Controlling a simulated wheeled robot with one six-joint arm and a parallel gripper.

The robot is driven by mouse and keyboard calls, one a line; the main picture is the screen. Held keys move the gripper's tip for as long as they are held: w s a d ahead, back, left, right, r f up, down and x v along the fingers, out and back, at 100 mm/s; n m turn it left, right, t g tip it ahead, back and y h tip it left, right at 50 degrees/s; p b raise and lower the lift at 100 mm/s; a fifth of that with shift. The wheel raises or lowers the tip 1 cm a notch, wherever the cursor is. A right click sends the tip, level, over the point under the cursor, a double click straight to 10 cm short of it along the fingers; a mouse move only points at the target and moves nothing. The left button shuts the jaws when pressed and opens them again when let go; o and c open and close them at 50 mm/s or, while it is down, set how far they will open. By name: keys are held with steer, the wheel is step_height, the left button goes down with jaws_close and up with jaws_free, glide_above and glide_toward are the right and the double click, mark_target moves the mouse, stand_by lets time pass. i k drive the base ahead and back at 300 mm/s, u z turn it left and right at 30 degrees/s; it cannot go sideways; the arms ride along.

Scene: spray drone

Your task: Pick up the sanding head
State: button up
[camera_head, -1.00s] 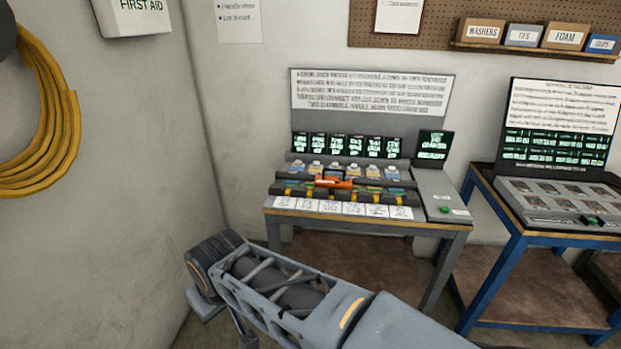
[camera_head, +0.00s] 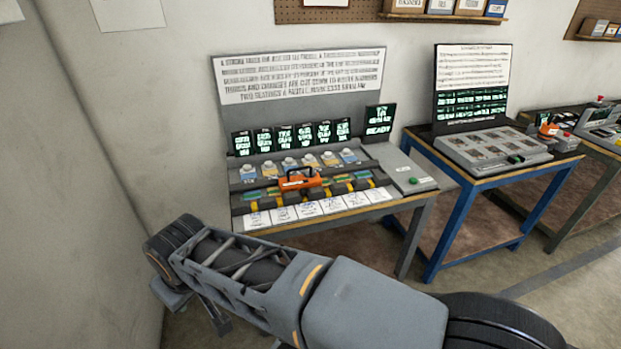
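I cannot pick out the sanding head for sure in this view. A small orange item with a dark handle (camera_head: 299,181) sits at the middle of the rack on the near workbench (camera_head: 408,204). Another small orange item (camera_head: 547,129) is far off at the right. What either one is, I cannot tell at this size. My grey arm crosses the bottom of the view, in front of the near workbench. My gripper does not show.
The near workbench carries small screens (camera_head: 283,138), a row of paper cards (camera_head: 308,208) and a box with a green button (camera_head: 413,181). A blue-legged bench (camera_head: 460,230) stands to its right, with another bench beyond. A bare wall closes the left side. Floor is open at lower right.

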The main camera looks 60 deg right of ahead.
mark_target(309, 179)
steer(key=z, duration=0.9)
steer(key=i, duration=0.8)
steer(key=z, duration=0.85)
